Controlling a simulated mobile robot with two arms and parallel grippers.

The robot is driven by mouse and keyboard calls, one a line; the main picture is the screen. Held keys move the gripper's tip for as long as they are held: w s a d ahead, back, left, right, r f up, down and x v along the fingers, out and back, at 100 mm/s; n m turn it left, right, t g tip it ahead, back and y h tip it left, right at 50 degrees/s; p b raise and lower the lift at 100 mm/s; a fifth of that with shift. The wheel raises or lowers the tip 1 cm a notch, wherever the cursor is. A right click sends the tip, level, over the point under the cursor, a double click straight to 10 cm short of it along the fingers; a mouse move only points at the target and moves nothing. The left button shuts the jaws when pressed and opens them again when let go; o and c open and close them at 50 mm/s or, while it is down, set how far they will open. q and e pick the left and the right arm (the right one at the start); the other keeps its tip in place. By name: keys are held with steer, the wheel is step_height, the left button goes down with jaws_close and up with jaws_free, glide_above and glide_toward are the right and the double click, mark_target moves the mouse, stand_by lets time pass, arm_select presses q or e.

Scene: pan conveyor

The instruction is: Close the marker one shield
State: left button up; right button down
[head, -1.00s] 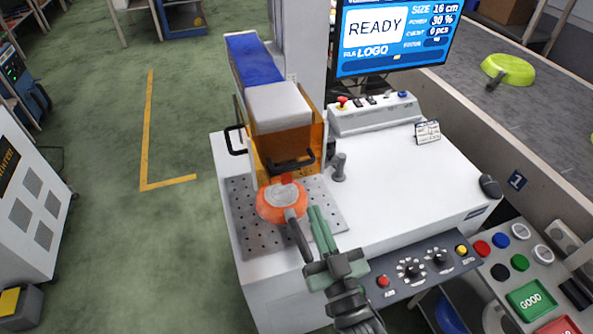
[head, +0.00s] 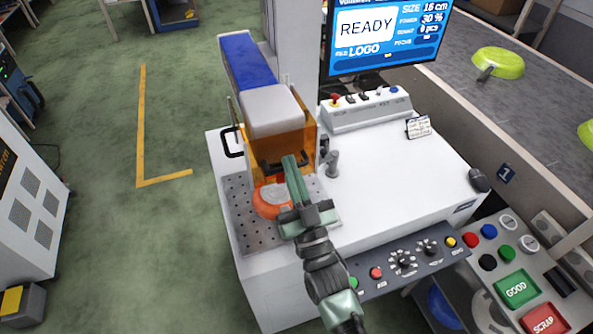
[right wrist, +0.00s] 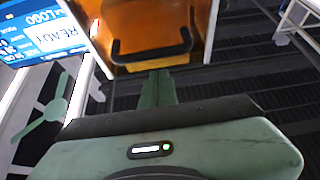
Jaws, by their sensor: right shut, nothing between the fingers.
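The marker one shield (head: 262,148) is a translucent orange cover below the white and blue marker head. Its black front handle (head: 268,165) also shows in the right wrist view (right wrist: 150,52). An orange pan (head: 266,203) lies on the perforated plate (head: 240,222) under the shield, partly hidden by my gripper. My right gripper (head: 290,160) is shut and empty, with its fingertips at the handle in the picture. I cannot tell whether they touch it. The shield's lower edge appears raised above the plate. My left gripper is not in view.
A monitor (head: 385,40) reading READY stands behind the white bench (head: 390,180). A control box (head: 365,108) and a dark upright knob (head: 331,163) are right of the shield. A button panel (head: 405,262) lines the front. Green pans (head: 497,62) lie on the conveyor.

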steer(key=shift+w+f, duration=0.1)
steer(key=shift+f, duration=0.7)
step_height(320, 180, down, 14)
steer(key=b, duration=1.1)
